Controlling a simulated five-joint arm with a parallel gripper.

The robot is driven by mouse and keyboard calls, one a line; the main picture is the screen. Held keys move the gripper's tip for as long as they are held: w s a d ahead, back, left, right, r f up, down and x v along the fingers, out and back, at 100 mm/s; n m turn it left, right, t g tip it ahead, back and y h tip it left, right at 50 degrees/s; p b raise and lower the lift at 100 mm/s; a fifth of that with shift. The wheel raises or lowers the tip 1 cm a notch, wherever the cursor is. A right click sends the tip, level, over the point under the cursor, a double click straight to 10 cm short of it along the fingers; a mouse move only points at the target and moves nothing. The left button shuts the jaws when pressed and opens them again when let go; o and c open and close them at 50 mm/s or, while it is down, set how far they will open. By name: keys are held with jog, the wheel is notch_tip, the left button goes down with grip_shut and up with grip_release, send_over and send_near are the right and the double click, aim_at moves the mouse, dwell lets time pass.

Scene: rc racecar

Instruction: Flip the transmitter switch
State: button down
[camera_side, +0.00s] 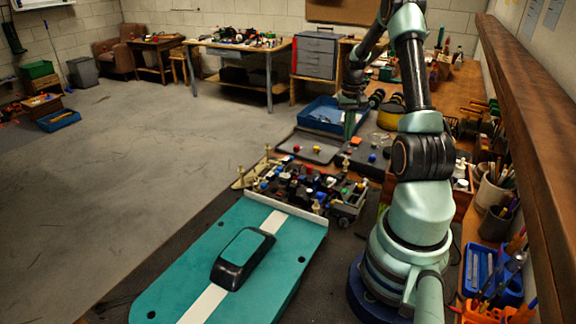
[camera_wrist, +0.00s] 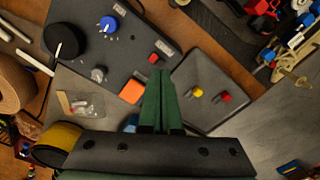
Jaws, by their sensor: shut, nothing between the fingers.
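The transmitter appears to be the dark grey box (camera_wrist: 112,52) in the wrist view. It carries a blue knob (camera_wrist: 109,24), a grey knob (camera_wrist: 99,74), a black dial (camera_wrist: 65,42), a small red part (camera_wrist: 154,58) and an orange square part (camera_wrist: 131,92). I cannot tell which part is the switch. In the side view the box (camera_side: 368,158) lies on the bench, right of a grey tray. My gripper (camera_wrist: 161,74) is shut and empty, its green fingertips over the box's edge near the red part. It also shows in the side view (camera_side: 349,138), pointing down.
The grey tray (camera_wrist: 222,68) holds small yellow and red pieces beside the box. A yellow-black roll (camera_wrist: 58,143) and a brown roll (camera_wrist: 14,92) lie at left. The car chassis (camera_side: 303,188) and teal body shell (camera_side: 190,258) are in front. A blue bin (camera_side: 323,117) stands behind.

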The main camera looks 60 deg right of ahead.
aim_at(345, 150)
jog(key=shift+r, duration=1.7)
jog(key=shift+w, duration=0.1)
jog(key=w+a+r+n+t+h, duration=0.1)
jog(key=w+a+r+n, duration=0.2)
jog(key=w+a+r, duration=0.5)
jog(key=w+a+r+n+t, duration=0.1)
jog(key=a+r+n, duration=0.2)
jog(key=a, duration=1)
jog(key=s+a+r+n+t, duration=0.1)
jog(key=s+a+n, duration=0.1)
jog(key=a, duration=0.7)
jog(key=s+a+r+n+t+y, duration=0.1)
jog(key=s+a+n+t, duration=0.1)
jog(key=a, duration=0.8)
jog(key=shift+s+a+r+n+t, duration=0.15)
jog(key=shift+s+a+n+t, duration=0.25)
jog(key=shift+n, duration=0.6)
jog(key=shift+s+d, duration=0.1)
jog(key=shift+d, duration=0.05)
